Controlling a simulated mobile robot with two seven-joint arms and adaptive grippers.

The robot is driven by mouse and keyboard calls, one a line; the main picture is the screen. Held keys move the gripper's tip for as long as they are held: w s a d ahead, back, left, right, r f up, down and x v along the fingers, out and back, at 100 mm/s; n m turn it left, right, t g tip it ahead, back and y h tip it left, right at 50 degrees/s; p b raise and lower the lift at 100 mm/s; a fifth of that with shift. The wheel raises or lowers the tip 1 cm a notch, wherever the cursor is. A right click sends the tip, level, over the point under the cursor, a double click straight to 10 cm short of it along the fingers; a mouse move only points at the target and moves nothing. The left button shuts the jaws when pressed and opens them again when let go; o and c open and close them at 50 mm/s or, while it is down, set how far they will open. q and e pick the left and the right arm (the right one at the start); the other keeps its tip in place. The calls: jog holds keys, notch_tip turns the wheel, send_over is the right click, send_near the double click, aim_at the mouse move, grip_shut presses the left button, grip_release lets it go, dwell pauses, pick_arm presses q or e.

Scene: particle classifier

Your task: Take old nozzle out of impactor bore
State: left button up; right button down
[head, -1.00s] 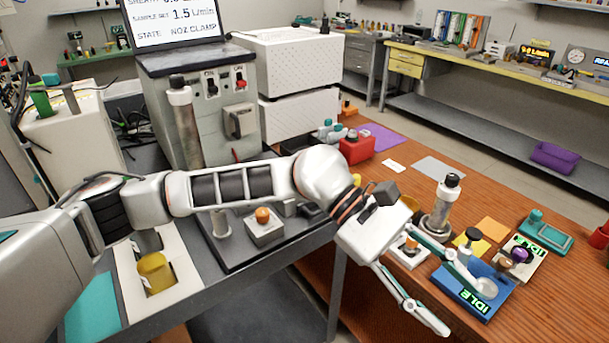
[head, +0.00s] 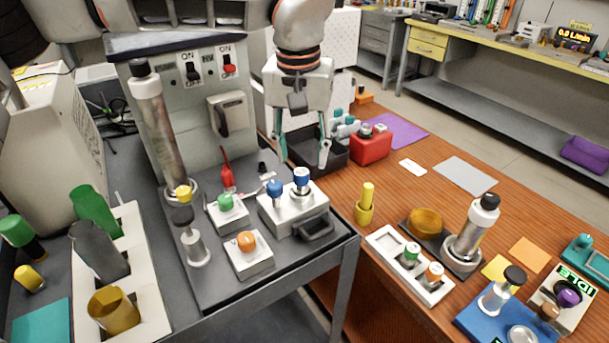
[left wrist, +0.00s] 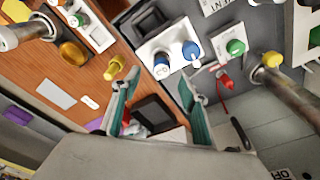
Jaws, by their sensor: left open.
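My left gripper (head: 303,163) hangs fingers-down and open, with nothing between its fingers; it also shows in the left wrist view (left wrist: 159,82). Below its fingertips in the head view is a pale block (head: 293,212) with a black front handle. Two blue-topped plugs, the left one (head: 275,188) and the right one (head: 301,178), stand upright in it, apart from the fingers. In the left wrist view they show as the left one (left wrist: 190,49) and the right one (left wrist: 161,64). I cannot tell which part is the old nozzle; no open bore is visible. My right gripper is not in view.
A tall metal cylinder (head: 160,125) stands left of the gripper. Green-knobbed (head: 226,203) and orange-knobbed (head: 247,243) blocks sit near the pale block. A dark open tray (head: 330,158) lies behind the fingers. A yellow peg (head: 366,205) stands on the wooden table.

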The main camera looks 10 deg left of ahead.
aim_at(301, 172)
pick_arm(q)
notch_tip(301, 172, down, 2)
jog(key=shift+s+f, duration=0.1)
jog(key=shift+f, duration=0.25)
jog(key=f, duration=0.1)
jog(key=f+b, duration=0.1)
jog(key=f, duration=0.2)
jog(key=shift+w+a+f, duration=0.2)
jog(key=shift+w, duration=0.2)
jog(key=shift+f, duration=0.1)
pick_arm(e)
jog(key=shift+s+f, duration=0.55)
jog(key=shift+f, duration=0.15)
pick_arm(q)
jog(key=c, duration=1.2)
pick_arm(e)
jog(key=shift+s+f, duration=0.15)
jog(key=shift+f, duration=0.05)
